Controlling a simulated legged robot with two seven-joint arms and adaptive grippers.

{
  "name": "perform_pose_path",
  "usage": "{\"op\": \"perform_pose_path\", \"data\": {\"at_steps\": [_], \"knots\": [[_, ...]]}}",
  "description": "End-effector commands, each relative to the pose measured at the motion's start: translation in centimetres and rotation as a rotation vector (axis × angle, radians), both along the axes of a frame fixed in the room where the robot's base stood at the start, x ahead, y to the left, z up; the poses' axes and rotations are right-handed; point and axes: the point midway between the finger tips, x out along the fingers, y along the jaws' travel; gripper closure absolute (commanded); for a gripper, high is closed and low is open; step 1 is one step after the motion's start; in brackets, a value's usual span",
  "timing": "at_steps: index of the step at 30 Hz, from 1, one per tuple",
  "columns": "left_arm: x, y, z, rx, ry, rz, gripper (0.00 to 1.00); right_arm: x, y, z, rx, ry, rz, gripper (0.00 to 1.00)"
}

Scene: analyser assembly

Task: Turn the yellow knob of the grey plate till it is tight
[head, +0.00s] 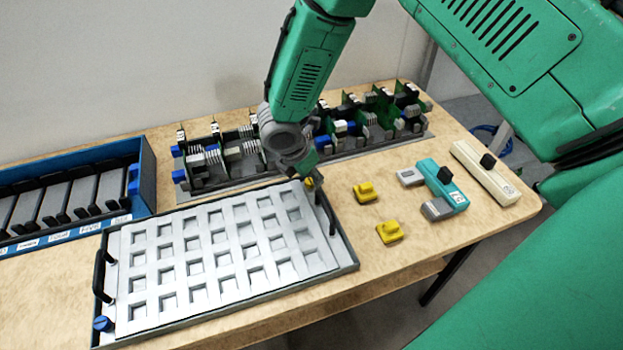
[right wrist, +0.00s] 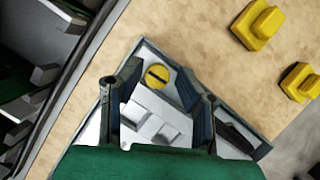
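The grey plate (head: 225,250) with rows of square pockets lies in a dark-rimmed tray on the table. Its yellow knob (head: 309,182) is at the far right corner, partly hidden by my right gripper (head: 305,165) in the head view. In the right wrist view the round, slotted yellow knob (right wrist: 157,75) shows between the two fingertips of my right gripper (right wrist: 159,80). The fingers are apart, one on each side of the knob, with visible gaps. I cannot tell the exact height of the fingertips over the knob. My left gripper is not in view.
A blue knob (head: 102,324) is at the plate's near left corner. Black handles (head: 325,207) stand at both ends. Two loose yellow parts (head: 366,192) (head: 390,232), a teal device (head: 443,187) and a cream device (head: 485,172) lie right. A board rack (head: 390,140) stands behind; a blue bin (head: 148,170) left.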

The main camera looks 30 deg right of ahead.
Motion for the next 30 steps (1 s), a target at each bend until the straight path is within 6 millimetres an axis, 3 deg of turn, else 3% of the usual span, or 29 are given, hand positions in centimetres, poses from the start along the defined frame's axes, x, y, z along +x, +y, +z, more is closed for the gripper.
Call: {"op": "perform_pose_path", "data": {"at_steps": [6,15,18,30], "knots": [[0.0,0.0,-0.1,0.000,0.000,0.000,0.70,0.2,-0.3,-1.5,-0.003,0.000,0.001,0.69],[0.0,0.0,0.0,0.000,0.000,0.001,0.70,0.2,-0.7,-1.8,0.000,-0.001,0.001,0.69],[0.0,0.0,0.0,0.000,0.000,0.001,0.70,0.2,-0.8,-1.8,0.001,0.000,0.001,1.00],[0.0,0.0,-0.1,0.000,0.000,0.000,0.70,0.3,-1.1,-1.8,-0.006,0.000,-0.003,1.00]]}}
